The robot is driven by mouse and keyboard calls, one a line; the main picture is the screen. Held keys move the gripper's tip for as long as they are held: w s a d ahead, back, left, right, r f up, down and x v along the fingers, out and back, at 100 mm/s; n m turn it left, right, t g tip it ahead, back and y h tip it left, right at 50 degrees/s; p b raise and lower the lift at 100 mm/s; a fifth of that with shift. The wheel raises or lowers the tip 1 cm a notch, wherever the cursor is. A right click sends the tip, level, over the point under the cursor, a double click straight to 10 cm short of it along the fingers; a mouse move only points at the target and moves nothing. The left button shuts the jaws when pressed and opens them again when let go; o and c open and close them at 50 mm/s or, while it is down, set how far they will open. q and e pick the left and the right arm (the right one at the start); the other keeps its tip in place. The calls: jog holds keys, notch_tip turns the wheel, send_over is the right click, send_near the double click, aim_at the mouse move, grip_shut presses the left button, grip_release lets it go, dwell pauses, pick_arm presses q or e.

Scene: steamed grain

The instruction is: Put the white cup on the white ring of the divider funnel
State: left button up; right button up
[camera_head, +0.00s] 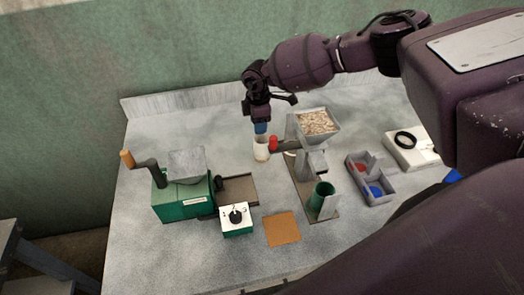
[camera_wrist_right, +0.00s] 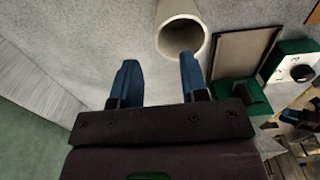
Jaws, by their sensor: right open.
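The white cup (camera_head: 261,152) stands on the grey bench just left of the divider funnel (camera_head: 316,124), whose hopper is full of pale grain. In the right wrist view the cup (camera_wrist_right: 182,32) shows its round open rim. My right gripper (camera_head: 261,128) is above the cup in the head view, blue fingers pointing down. In the wrist view the gripper (camera_wrist_right: 158,80) is open with nothing between its fingers; the cup lies beyond the tips, nearer the right finger. A pale ring-like edge (camera_head: 290,153) shows at the funnel's base, mostly hidden. My left gripper is out of view.
A red-tipped lever (camera_head: 274,144) sticks out close beside the cup. A green mill (camera_head: 183,200) with a crank, a knob box (camera_head: 237,221) and an orange-brown mat (camera_head: 282,229) are nearer. A green cup (camera_head: 322,196), a divided tray (camera_head: 369,179) and a white device (camera_head: 412,150) are right.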

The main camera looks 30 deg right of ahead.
aim_at(262, 148)
jog(key=f+b, duration=0.1)
jog(key=f, duration=0.1)
jog(key=f+b, duration=0.1)
jog(key=shift+s+d+b, duration=0.1)
jog(key=shift+d+b, duration=0.15)
jog(key=shift+b, duration=0.05)
jog(key=shift+f+b, duration=0.3)
jog(key=shift+f, duration=0.3)
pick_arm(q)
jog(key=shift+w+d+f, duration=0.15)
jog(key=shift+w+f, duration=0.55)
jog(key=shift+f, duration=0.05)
pick_arm(e)
jog(key=shift+r, duration=0.1)
grip_shut()
